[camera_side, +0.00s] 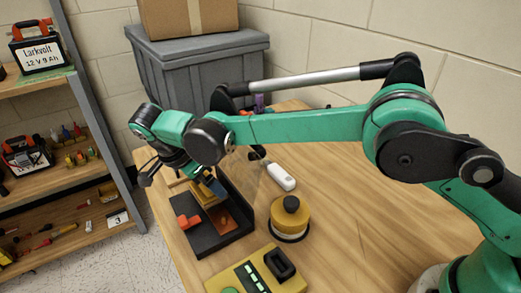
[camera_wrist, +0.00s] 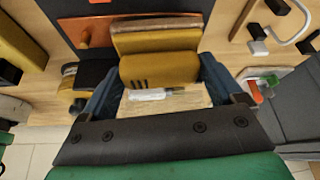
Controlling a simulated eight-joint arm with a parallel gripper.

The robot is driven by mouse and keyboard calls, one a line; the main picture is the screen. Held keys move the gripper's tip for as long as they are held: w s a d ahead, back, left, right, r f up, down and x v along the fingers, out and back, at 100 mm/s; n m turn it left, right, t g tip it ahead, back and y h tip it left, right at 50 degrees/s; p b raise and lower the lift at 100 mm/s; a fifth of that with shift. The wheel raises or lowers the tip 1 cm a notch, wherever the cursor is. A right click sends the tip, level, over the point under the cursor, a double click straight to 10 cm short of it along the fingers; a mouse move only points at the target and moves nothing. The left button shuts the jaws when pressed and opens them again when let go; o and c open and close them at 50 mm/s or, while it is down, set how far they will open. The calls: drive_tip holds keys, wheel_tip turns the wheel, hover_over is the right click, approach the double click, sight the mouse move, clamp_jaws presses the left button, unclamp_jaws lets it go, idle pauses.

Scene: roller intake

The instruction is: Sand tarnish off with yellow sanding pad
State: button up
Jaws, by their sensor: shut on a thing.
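My gripper (camera_wrist: 160,88) is shut on the yellow sanding pad (camera_wrist: 160,68), with a dark blue finger on each side of it. In the side view the gripper (camera_side: 207,184) and the pad (camera_side: 203,194) are over the dark tray (camera_side: 203,244). A copper-brown plate (camera_side: 225,219) lies in the tray, partly hidden by the pad and gripper. The plate also shows in the wrist view (camera_wrist: 85,33), beyond the pad. I cannot tell whether the pad touches it, and no tarnish can be made out clearly.
A yellow round object with a black knob (camera_side: 290,216) stands right of the tray. A yellow box with green lights (camera_side: 258,276) is in front. A white device (camera_side: 280,177) lies behind. The table's right is clear.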

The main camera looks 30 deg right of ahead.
drive_tip(key=shift+s+f, duration=0.3)
drive_tip(key=shift+s, duration=0.25)
drive_tip(key=shift+s+f, duration=0.25)
drive_tip(key=shift+s, duration=0.25)
drive_tip(key=shift+w, duration=2.05)
drive_tip(key=shift+s, duration=0.15)
drive_tip(key=shift+s+r, duration=0.1)
drive_tip(key=shift+s, duration=0.75)
drive_tip(key=shift+f, duration=0.35)
drive_tip(key=shift+w, duration=0.1)
drive_tip(key=shift+w, duration=0.95)
